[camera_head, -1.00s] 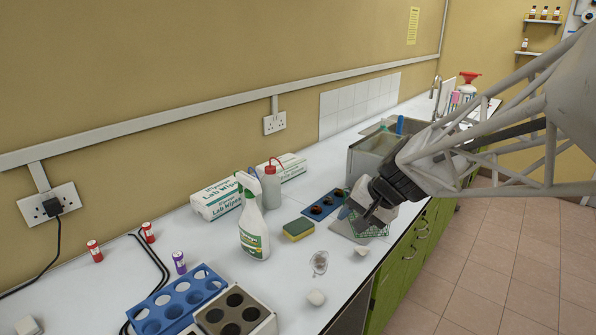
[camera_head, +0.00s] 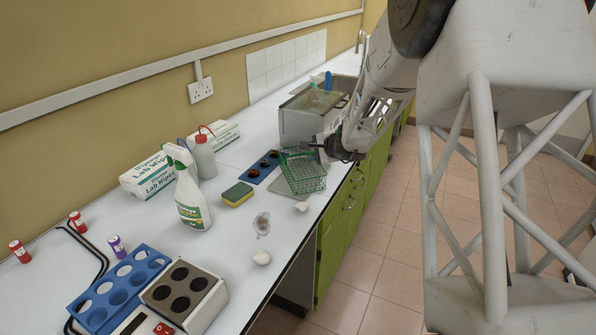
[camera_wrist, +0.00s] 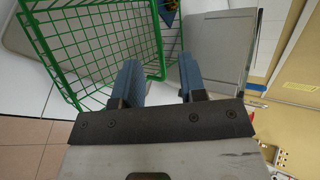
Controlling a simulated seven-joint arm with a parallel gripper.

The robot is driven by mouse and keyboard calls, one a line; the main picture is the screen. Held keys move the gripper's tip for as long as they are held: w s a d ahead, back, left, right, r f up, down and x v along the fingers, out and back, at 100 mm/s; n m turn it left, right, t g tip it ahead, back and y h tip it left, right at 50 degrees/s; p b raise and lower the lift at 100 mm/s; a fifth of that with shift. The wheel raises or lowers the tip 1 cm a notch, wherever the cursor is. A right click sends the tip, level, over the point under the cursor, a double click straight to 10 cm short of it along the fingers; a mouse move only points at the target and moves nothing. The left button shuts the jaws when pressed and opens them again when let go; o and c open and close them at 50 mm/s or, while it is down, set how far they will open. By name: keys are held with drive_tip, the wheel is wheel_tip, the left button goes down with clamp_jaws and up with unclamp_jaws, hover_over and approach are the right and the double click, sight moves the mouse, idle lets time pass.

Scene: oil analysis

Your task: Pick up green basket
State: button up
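The green wire basket (camera_head: 306,175) sits near the counter's front edge, partly over a grey plate (camera_head: 283,181). It looks slightly tilted. My gripper (camera_head: 318,151) is at the basket's right side, near its upper rim. In the wrist view, the basket (camera_wrist: 95,45) fills the upper left. The two blue fingers of my gripper (camera_wrist: 160,80) stand apart, with a gap between them. Part of the basket's wire side shows beyond and between the fingertips. I cannot tell whether the fingers touch the wire.
A grey metal tank (camera_head: 307,122) stands just behind the basket. A blue rack (camera_head: 254,175) with dark round items lies to its left. The counter drops off on the right.

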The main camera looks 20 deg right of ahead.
sight(305, 154)
drive_tip(key=shift+w+d+f, duration=0.35)
drive_tip(key=shift+d+f, duration=0.05)
drive_tip(key=shift+d, duration=0.05)
drive_tip(key=shift+x, duration=1.3)
drive_tip(key=shift+w+f, duration=0.1)
drive_tip(key=shift+x, duration=2.45)
clamp_jaws()
